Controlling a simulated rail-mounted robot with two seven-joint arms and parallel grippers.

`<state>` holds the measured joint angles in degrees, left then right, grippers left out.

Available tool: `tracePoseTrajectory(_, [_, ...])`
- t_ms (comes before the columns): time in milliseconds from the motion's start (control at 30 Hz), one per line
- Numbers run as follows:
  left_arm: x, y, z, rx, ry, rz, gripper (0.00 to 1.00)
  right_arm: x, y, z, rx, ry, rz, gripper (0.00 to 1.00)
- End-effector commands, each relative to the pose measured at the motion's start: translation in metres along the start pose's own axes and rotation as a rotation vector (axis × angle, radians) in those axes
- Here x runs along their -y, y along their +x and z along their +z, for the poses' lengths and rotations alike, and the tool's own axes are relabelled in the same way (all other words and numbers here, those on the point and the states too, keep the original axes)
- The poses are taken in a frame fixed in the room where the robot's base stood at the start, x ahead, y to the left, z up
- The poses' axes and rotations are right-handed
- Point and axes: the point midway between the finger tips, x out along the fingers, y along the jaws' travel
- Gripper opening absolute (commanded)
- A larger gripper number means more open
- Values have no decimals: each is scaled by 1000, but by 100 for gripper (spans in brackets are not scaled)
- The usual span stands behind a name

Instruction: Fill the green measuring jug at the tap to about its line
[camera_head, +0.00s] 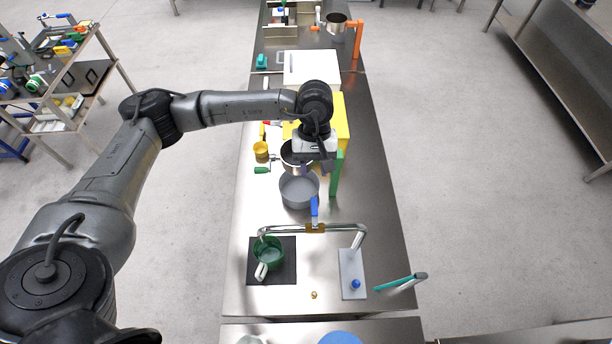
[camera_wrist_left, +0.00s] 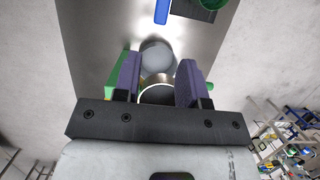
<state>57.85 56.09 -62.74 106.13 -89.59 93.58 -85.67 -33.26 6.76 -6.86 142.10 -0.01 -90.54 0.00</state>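The tap (camera_head: 340,230) is a bent metal pipe whose left end hangs over the jug. It has a brass-coloured valve (camera_head: 316,228) with a blue lever (camera_head: 314,206). No water is visible, and the jug's line and fill level cannot be made out. My left gripper (camera_head: 318,166) hangs above the pots, behind the lever. In the left wrist view its purple fingers (camera_wrist_left: 158,72) are apart with nothing held; the blue lever (camera_wrist_left: 162,11) lies ahead. My right gripper is not in view.
A grey pot (camera_head: 299,190) sits under and in front of my left gripper, with a steel pot (camera_head: 292,152) behind it. A green upright (camera_head: 336,176) stands close on the right. A grey board (camera_head: 352,270) lies under the pipe's right end. The bench's front middle is mostly bare.

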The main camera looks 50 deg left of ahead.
Motion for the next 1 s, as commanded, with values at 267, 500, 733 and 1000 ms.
tracePoseTrajectory(267, [0, 16, 0, 2, 7, -1, 38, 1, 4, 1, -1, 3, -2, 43])
tracePoseTrajectory(500, [0, 34, 0, 2, 7, 0, 38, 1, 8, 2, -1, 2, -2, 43])
tracePoseTrajectory(733, [0, 52, 0, 3, 7, 1, 38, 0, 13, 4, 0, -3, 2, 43])
tracePoseTrajectory(1000, [-1, 72, 0, 2, 6, 1, 38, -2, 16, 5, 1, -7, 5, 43])
